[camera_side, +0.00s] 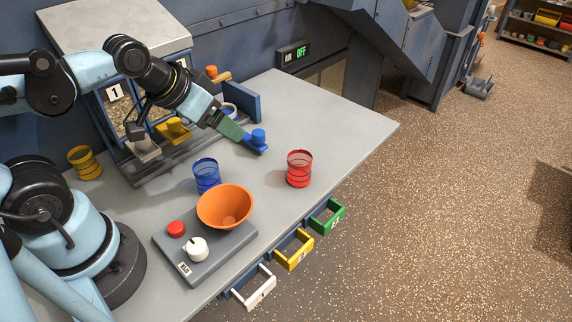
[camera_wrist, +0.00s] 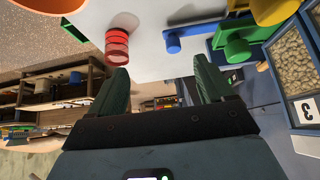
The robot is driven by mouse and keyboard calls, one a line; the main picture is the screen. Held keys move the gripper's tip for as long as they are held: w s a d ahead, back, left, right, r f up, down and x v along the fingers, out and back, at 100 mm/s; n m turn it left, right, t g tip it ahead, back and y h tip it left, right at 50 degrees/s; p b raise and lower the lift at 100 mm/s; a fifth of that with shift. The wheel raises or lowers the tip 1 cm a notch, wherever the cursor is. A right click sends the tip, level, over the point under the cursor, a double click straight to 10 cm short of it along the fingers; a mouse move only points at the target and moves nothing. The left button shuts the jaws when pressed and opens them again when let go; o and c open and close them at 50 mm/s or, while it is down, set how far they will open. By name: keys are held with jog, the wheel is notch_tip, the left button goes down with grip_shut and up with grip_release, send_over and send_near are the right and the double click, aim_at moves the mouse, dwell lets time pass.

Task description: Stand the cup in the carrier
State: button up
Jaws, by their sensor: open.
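Three ringed cups stand upright on the grey table: a blue cup (camera_side: 207,176) behind the orange bowl, a red cup (camera_side: 299,168) to its right, and a yellow cup (camera_side: 85,163) at the far left. The red cup also shows in the wrist view (camera_wrist: 117,42). My gripper (camera_side: 236,133) is above the table by a blue piece with a knob (camera_side: 257,138). In the wrist view my green fingers (camera_wrist: 162,88) are apart, with no cup between them; the blue piece (camera_wrist: 176,42) lies beyond them. I cannot tell which thing is the carrier.
An orange bowl (camera_side: 224,208) sits on a grey unit (camera_side: 197,262) with a red button and white knob. White (camera_side: 258,288), yellow (camera_side: 293,255) and green (camera_side: 326,218) open frames jut from the table's edge. A display (camera_side: 294,54) reads OFF. The table's right end is clear.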

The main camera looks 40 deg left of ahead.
dwell(0.4)
jog(key=n+g+y, duration=0.2)
jog(key=n+g, duration=0.1)
jog(key=n, duration=0.1)
send_near(205, 167)
jog(key=d+f, duration=0.1)
jog(key=shift+d+x, duration=0.1)
jog(key=shift+x, duration=1.75)
jog(key=shift+d+x, duration=0.15)
jog(key=shift+x, duration=1.7)
jog(key=shift+c, duration=0.2)
jog(key=c, duration=1.1)
jog(key=shift+r, duration=0.15)
